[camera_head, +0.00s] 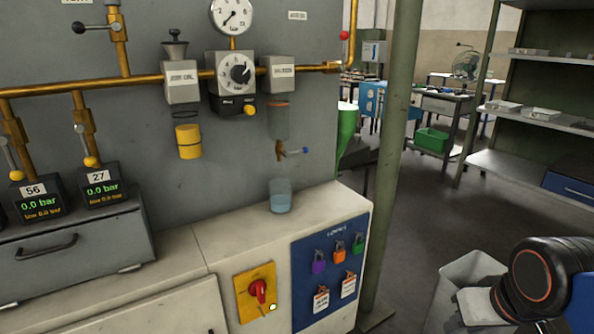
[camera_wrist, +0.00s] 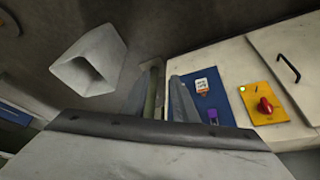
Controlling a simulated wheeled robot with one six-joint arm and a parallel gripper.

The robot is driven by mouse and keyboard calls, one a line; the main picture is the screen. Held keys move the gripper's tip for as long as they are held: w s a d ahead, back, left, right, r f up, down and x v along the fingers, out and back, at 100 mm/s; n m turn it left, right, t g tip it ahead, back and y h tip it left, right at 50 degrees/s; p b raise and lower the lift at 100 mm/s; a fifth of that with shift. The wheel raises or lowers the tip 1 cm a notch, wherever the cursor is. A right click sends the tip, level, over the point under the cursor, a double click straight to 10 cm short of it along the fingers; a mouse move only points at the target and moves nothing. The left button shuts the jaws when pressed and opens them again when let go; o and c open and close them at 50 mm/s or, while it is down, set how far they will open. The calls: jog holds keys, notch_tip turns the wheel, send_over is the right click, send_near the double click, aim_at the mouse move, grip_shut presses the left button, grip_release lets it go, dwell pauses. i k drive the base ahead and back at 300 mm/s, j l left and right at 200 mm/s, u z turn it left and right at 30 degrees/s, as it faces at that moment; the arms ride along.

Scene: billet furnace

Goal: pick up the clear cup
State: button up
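The clear cup (camera_head: 280,197) stands upright on the pale cabinet top (camera_head: 325,207) in the head view, near the wall panel. Its lower part looks bluish, as if holding liquid. The cup is not visible in the wrist view. In the head view, only part of my arm shows at the lower right, well away from the cup; the fingers are not visible there.
The cabinet front has a blue padlock panel (camera_head: 332,258) and a red switch (camera_head: 258,292). A green post (camera_head: 393,150) stands right of the cabinet. A pale open bin (camera_wrist: 90,62) is on the floor. Brass pipes (camera_head: 140,83) and a yellow cylinder (camera_head: 188,142) are on the wall.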

aim_at(280, 191)
jog(key=k+u, duration=0.1)
jog(key=u, duration=0.25)
jog(key=k+j+u, duration=0.1)
jog(key=u, duration=0.25)
jog(key=k+j+u, duration=0.15)
jog(key=u, duration=0.2)
